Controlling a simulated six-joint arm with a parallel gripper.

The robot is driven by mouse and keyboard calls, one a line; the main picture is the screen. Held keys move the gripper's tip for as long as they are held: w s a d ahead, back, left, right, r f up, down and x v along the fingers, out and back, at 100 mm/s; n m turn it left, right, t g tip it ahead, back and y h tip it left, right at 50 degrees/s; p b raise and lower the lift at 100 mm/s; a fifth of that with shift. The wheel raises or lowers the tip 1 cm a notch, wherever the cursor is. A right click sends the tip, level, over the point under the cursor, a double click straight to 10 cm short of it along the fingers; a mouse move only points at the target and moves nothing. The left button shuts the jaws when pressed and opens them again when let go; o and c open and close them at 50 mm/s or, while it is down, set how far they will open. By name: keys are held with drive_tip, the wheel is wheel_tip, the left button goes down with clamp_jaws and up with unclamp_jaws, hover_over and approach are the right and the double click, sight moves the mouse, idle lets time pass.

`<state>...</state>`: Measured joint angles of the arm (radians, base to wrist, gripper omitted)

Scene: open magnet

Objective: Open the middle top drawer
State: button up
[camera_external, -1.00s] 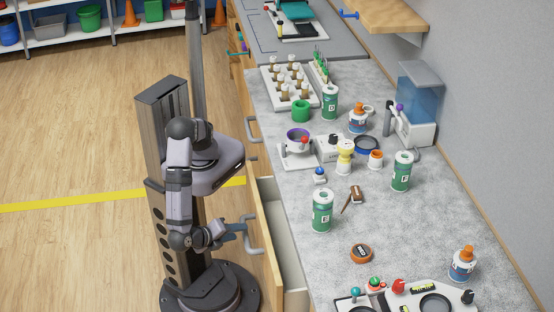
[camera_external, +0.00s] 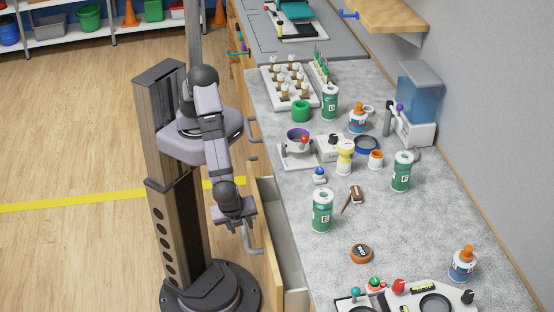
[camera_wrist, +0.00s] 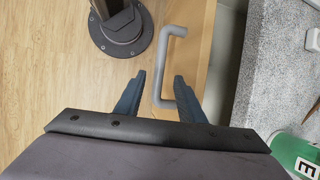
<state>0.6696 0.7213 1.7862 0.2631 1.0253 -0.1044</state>
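A wooden drawer (camera_external: 268,262) on the bench front stands partly open, with its pale inside showing. Its grey handle (camera_external: 250,237) is on the front face; the handle also shows in the wrist view (camera_wrist: 167,68). My gripper (camera_external: 246,207) is close to the far end of this handle. In the wrist view my gripper (camera_wrist: 160,76) is open, its two blue fingers apart, with the handle seen between and beyond them. Nothing is held. Another grey handle (camera_external: 253,129) is on a shut drawer farther along the bench. Which drawer is the middle top one, I cannot tell.
The grey benchtop (camera_external: 400,235) holds a green-labelled bottle (camera_external: 322,211) near the open drawer, a brown puck (camera_external: 361,253) and several other items. Wooden floor (camera_external: 80,255) lies clear on the left. My base and column stand beside the drawers.

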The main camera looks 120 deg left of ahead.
sight(245, 234)
drive_tip(key=shift+p+x, duration=0.85)
drive_tip(key=shift+x, duration=2.55)
drive_tip(key=shift+a, duration=0.1)
drive_tip(key=shift+r, duration=0.1)
clamp_jaws()
